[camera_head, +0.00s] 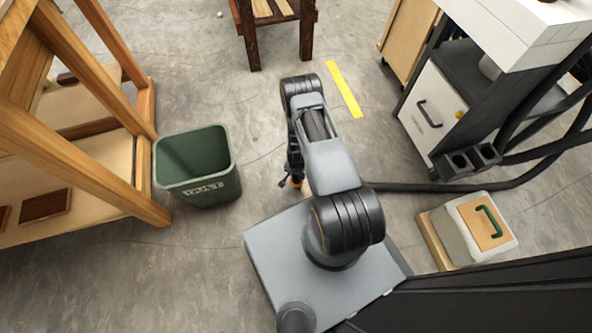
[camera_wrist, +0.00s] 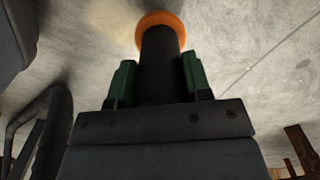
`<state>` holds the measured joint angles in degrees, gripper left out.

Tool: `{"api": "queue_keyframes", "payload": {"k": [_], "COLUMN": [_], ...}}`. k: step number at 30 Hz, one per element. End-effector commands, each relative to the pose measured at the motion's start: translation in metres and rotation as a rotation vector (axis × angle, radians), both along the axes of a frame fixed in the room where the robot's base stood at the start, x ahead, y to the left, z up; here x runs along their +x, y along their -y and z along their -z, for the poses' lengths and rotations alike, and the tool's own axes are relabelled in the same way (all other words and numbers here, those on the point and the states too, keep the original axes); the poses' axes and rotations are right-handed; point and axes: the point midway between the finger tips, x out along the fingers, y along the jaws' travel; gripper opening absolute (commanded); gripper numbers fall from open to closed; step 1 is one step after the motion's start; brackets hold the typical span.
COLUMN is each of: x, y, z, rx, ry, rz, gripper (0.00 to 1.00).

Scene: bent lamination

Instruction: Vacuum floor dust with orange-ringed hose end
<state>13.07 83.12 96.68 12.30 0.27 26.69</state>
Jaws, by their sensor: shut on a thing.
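The hose end is a black tube (camera_wrist: 160,65) with an orange ring (camera_wrist: 160,28) at its tip. My gripper (camera_wrist: 158,78) has its green pads shut on the tube from both sides, with the ring beyond the fingertips, close above the concrete floor. In the head view the orange ring (camera_head: 297,182) shows small beside my arm, low near the floor. My arm hides most of my gripper there. The black hose (camera_head: 420,187) runs right along the floor. I cannot clearly make out dust on the floor.
A green bin (camera_head: 197,165) stands left of my arm, beside a wooden bench (camera_head: 145,105). A wooden stand (camera_head: 252,40) is at the back. A yellow strip (camera_head: 344,89) marks open floor.

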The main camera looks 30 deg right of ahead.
Motion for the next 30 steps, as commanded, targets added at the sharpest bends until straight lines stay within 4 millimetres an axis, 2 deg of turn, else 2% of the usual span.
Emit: {"api": "queue_keyframes", "payload": {"k": [28, 30], "x": [-0.009, -0.014], "y": [0.056, 0.053], "z": [0.0, -0.001], "rx": [-0.002, -0.001], "ry": [0.003, -0.001], "rz": [0.002, 0.0], "gripper": [0.26, 0.26]}}
